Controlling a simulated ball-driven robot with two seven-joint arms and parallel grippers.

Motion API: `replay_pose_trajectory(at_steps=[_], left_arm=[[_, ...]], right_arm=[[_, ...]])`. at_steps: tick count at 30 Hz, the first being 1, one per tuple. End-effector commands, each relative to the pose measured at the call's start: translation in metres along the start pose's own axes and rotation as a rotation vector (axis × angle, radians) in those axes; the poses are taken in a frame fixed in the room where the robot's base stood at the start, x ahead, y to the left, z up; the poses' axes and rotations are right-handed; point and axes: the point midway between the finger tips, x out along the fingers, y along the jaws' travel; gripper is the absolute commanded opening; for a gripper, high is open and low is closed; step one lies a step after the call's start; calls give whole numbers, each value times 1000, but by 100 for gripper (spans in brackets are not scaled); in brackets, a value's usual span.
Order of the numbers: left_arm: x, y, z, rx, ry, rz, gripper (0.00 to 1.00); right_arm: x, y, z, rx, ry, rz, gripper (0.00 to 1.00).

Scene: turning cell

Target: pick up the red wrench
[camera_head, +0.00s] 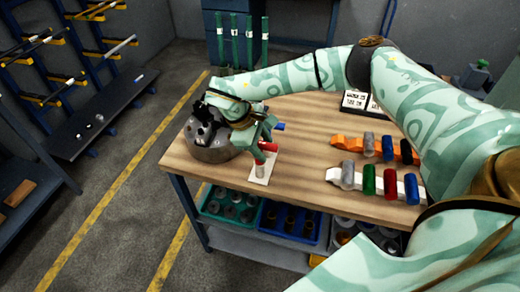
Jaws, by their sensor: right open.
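My right arm reaches in from the right over the wooden workbench (310,187). My right gripper (264,137) is open, low over the left part of the bench. A small red piece (269,147) shows right at its fingers; it may be the handle end of the red wrench, but most of it is hidden. I cannot tell whether the fingers touch it. A blue piece (279,127) shows just behind the gripper. My left gripper is not in view.
A round grey chuck-like part (212,152) stands close left of the gripper. A white plate with a metal cylinder (262,169) is just in front. White (348,175) and orange (340,142) holders with coloured pieces lie to the right. Bins sit below the bench.

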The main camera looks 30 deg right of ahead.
Motion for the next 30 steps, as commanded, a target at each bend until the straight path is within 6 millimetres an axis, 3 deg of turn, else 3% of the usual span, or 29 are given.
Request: replay_pose_trajectory(at_steps=[8, 12, 13, 23, 30], left_arm=[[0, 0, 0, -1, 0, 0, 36], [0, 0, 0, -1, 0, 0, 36], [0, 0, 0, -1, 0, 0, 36], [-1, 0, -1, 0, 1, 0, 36], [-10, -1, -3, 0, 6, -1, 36]], right_arm=[[4, 0, 0, 0, 1, 0, 43], [4, 0, 0, 0, 1, 0, 4], [4, 0, 0, 0, 1, 0, 0], [-1, 1, 1, 0, 2, 1, 0], [-46, 12, 19, 2, 6, 3, 0]])
